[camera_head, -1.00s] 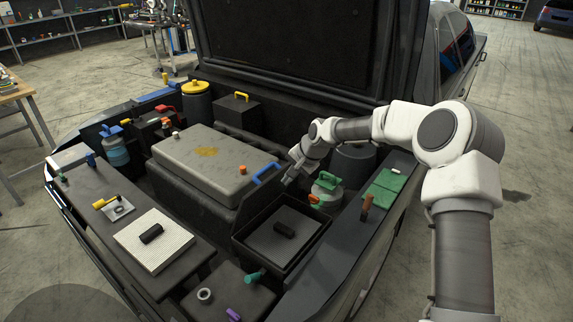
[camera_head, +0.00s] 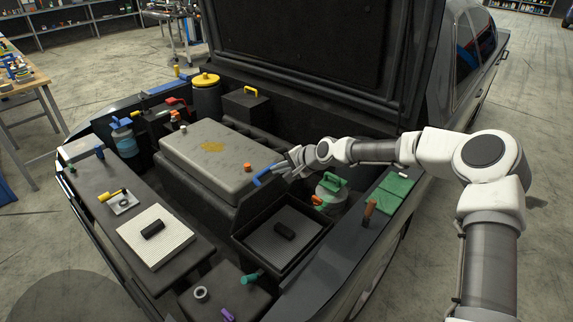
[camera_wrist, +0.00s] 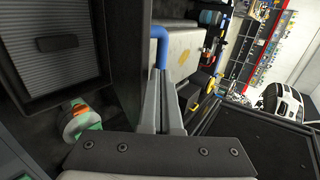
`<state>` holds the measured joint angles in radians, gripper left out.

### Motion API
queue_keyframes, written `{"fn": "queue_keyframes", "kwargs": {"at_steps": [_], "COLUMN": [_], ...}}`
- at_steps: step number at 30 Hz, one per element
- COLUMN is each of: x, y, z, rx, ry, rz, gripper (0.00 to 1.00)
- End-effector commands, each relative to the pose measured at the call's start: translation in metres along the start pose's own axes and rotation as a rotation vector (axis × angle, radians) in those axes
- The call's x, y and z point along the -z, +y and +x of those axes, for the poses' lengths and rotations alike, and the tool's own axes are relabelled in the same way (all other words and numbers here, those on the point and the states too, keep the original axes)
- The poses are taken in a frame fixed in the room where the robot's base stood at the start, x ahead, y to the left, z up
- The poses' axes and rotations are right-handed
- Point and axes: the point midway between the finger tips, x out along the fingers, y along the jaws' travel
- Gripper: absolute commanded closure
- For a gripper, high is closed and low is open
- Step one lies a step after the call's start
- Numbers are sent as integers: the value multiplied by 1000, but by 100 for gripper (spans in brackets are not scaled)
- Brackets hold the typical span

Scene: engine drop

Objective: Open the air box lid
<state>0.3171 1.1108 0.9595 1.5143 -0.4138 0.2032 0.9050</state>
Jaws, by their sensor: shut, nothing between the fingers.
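In the wrist view the box (camera_wrist: 50,105) is at upper left and the blue handle (camera_wrist: 161,48) is just past my fingertips. My gripper (camera_head: 279,169) is shut and empty, at the handle's right end. I cannot tell whether the fingers touch it.
A grey engine cover (camera_head: 205,155) is left of the lid. A green-handled container (camera_head: 330,190) stands right of it, below my wrist; it also shows in the wrist view (camera_wrist: 80,122). The raised hood (camera_head: 310,55) is behind.

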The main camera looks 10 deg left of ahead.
Motion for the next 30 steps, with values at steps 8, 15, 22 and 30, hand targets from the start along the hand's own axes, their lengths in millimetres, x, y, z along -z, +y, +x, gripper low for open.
{"fn": "queue_keyframes", "kwargs": {"at_steps": [8,15,22,30], "x": [0,0,0,0], "y": [0,1,0,-9], "z": [30,33,33,39], "rx": [-1,-1,-3,-45], "ry": [0,1,1,1], "rz": [1,1,0,0], "gripper": [100,100,100,100]}}
